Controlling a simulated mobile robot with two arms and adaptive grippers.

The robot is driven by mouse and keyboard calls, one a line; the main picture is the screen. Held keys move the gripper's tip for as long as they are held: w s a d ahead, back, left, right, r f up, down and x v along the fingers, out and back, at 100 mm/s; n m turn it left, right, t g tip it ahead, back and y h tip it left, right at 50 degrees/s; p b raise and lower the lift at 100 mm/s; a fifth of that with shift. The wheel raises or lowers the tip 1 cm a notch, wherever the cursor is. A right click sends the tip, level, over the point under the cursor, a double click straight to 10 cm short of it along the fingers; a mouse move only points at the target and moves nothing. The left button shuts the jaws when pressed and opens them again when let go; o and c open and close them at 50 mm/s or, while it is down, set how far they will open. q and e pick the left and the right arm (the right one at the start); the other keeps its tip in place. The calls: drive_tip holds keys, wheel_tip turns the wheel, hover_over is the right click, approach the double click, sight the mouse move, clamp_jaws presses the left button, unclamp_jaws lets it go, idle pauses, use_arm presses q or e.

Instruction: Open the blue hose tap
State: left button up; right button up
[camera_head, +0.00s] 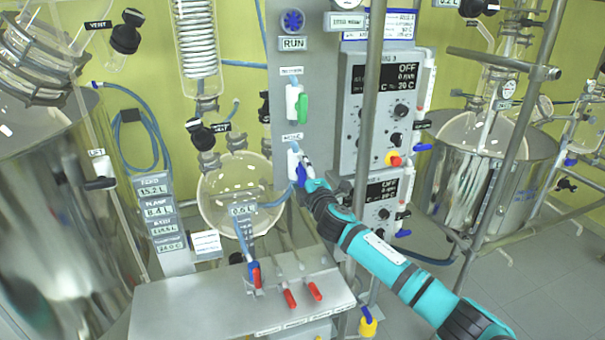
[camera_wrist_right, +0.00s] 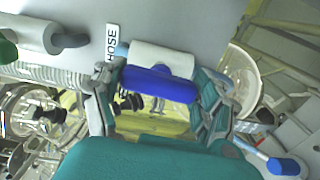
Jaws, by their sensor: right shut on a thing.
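The blue hose tap (camera_wrist_right: 158,84) has a white body and a blue handle, under a label reading HOSE in the right wrist view. In the head view the tap (camera_head: 293,163) is on the grey panel, partly hidden by my right gripper. My right gripper (camera_head: 303,172) reaches it from the lower right. In the wrist view the fingers of my right gripper (camera_wrist_right: 160,95) stand on either side of the blue handle and are shut on it. My left gripper is not in view.
A tap with a green handle (camera_head: 302,108) is above on the same panel. A round glass vessel (camera_head: 215,205) hangs to the left. A steel bench (camera_head: 190,310) with red-handled valves is below.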

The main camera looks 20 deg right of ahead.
idle(0.4)
drive_tip(key=o, duration=1.2)
drive_tip(key=shift+c, duration=0.2)
drive_tip(key=s, duration=1.2)
drive_tip(key=shift+d, duration=0.2)
drive_tip(key=shift+f, duration=0.15)
